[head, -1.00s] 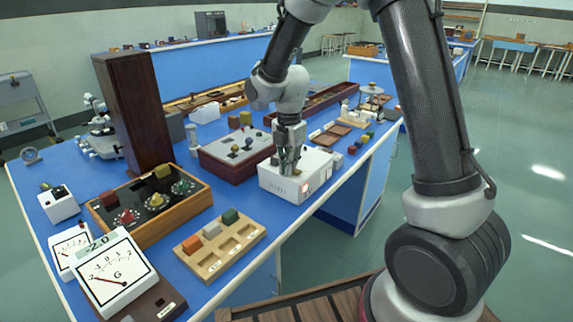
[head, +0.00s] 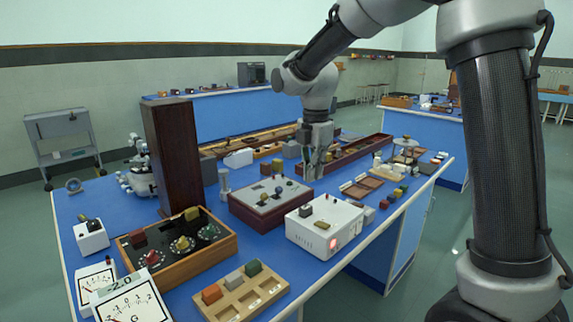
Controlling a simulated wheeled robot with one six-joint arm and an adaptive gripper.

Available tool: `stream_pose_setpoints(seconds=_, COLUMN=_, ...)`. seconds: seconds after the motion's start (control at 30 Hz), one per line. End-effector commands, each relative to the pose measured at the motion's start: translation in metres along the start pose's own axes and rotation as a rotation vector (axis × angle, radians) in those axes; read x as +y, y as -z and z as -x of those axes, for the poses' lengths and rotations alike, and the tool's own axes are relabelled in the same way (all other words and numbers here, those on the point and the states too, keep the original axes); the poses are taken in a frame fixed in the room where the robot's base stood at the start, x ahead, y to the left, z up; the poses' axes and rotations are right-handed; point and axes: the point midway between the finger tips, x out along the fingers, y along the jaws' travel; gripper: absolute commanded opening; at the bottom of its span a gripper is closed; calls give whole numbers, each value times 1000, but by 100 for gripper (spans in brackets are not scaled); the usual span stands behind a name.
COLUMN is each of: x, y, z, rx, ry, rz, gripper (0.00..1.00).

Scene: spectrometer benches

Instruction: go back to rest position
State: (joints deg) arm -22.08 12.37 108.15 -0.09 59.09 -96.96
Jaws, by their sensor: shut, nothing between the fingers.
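My gripper (head: 314,166) is shut and empty. It points down over the blue bench (head: 262,262), just behind the white box with the glowing red lamp (head: 325,232). It is apart from that box, near the right rear of the dark red box with a grey top (head: 270,203). The white box carries a dark block and a small brass-coloured piece on its top. I cannot tell exactly how high the fingertips are above the bench.
A tall dark wooden block (head: 172,160) stands at the left. A wooden tray with coloured blocks (head: 241,297) lies at the front, near the dial box (head: 177,248). A long dark tray (head: 350,156) lies behind my gripper. Free floor shows at the right.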

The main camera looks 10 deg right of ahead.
Motion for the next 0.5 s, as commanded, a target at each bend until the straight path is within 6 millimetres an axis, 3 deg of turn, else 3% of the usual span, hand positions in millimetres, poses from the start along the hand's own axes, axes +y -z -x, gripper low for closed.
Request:
stream_pose_setpoints(seconds=0.13, x=-11, y=1, z=-11, rx=-1, ry=24, rz=-334, gripper=0)
stream_pose_setpoints(seconds=0.27, x=-48, y=3, z=-16, rx=-11, ry=50, rz=-718, gripper=0)
stream_pose_setpoints(seconds=0.37, x=-90, y=-3, z=-4, rx=-11, ry=31, rz=-1047, gripper=0)
stream_pose_setpoints(seconds=0.5, x=-164, y=-15, z=17, rx=19, ry=-31, rz=-1507, gripper=0)
